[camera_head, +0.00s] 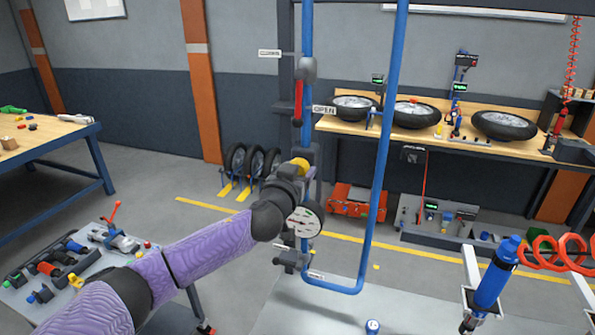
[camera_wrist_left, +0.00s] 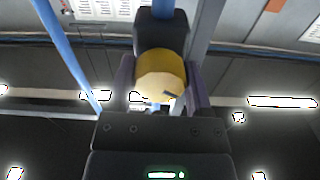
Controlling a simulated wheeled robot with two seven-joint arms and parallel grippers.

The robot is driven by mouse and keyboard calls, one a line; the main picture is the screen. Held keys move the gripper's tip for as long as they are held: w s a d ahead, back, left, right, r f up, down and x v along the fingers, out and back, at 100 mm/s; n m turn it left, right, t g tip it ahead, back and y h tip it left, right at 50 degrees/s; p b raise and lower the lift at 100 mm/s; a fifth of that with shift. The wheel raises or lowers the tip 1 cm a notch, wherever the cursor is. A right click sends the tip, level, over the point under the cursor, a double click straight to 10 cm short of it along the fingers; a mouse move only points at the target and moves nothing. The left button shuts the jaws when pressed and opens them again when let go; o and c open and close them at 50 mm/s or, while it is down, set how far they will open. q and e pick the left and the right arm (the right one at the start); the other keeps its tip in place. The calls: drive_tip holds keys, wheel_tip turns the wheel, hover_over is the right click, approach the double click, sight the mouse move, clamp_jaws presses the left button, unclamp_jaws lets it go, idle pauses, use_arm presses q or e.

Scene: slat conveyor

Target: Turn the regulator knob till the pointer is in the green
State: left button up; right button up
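The regulator's yellow knob (camera_head: 300,162) sits on the blue pipework, above the round white gauge (camera_head: 305,221). The gauge's pointer and coloured zone are too small to read. My left gripper (camera_head: 292,172) is at the knob, and my wrist hides part of the regulator. In the left wrist view the yellow knob (camera_wrist_left: 161,75) lies between the two fingers of my left gripper (camera_wrist_left: 161,88). It fills the gap, with a finger against each side. A dark mark shows on the knob's lower right. My right gripper is not in view.
A red lever (camera_head: 298,100) stands on the pipe above, beside an OPEN sign (camera_head: 324,110). A blue pipe (camera_head: 380,150) runs down just right of the gauge. A bench with wheels (camera_head: 470,142) is behind. A blue tool (camera_head: 495,275) stands at right.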

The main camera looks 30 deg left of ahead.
use_arm(q)
drive_tip(key=c, duration=0.7)
drive_tip(key=shift+c, duration=0.2)
